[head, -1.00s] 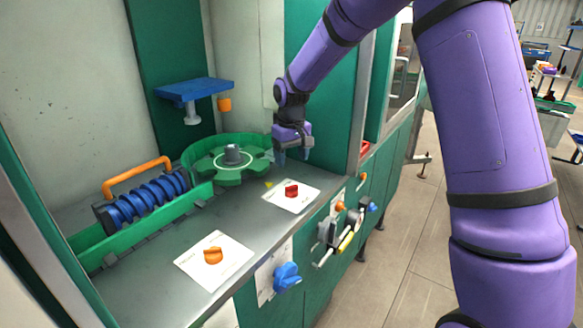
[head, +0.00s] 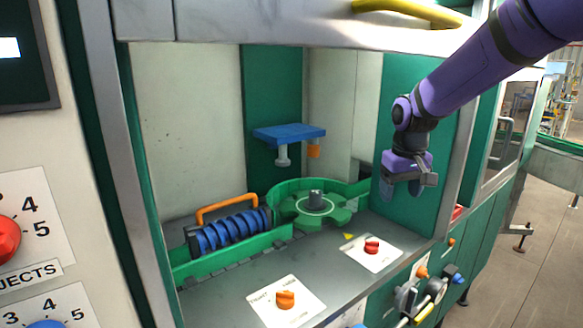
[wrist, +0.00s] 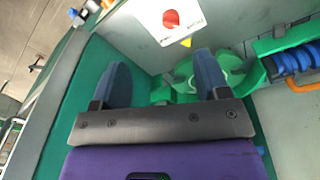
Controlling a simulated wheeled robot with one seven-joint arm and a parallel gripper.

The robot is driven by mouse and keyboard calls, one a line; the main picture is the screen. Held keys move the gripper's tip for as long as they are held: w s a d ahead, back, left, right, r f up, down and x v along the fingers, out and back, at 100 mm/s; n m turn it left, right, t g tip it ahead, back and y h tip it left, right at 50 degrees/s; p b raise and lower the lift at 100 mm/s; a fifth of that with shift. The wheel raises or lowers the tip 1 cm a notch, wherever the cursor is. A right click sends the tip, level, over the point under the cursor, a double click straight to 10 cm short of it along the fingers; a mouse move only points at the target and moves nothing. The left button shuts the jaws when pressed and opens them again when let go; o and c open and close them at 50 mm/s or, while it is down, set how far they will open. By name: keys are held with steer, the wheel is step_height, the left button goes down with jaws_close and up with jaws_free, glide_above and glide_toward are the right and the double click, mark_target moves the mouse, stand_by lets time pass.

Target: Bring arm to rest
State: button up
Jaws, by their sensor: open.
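My purple arm reaches in from the upper right of the head view. My gripper (head: 408,188) hangs at its end in front of the green panel at the right side of the machine bay, above the grey deck. In the wrist view my gripper (wrist: 160,78) shows two blue-grey fingers spread wide apart. Nothing is between them. The green star wheel (head: 318,206) and the red knob on its white plate (head: 371,247) lie below and to the left of it, apart from it.
A blue screw with an orange handle (head: 228,208) lies along the green guide at the left. A blue bracket (head: 289,133) stands above the wheel. An orange knob (head: 285,299) sits at the front. A grey post (head: 470,150) borders the bay at right.

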steer(key=s+d+r+m+t, duration=0.1)
steer(key=s+r, duration=0.3)
steer(key=s, duration=0.3)
steer(key=s+d+r+t, duration=0.1)
steer(key=s+d+r, duration=0.1)
steer(key=s+r, duration=0.45)
steer(key=s+d+f+m+t, duration=0.1)
steer(key=s+f+t, duration=0.1)
steer(key=s, duration=1.4)
steer(key=shift+s+d, duration=0.35)
steer(key=shift+d, duration=0.05)
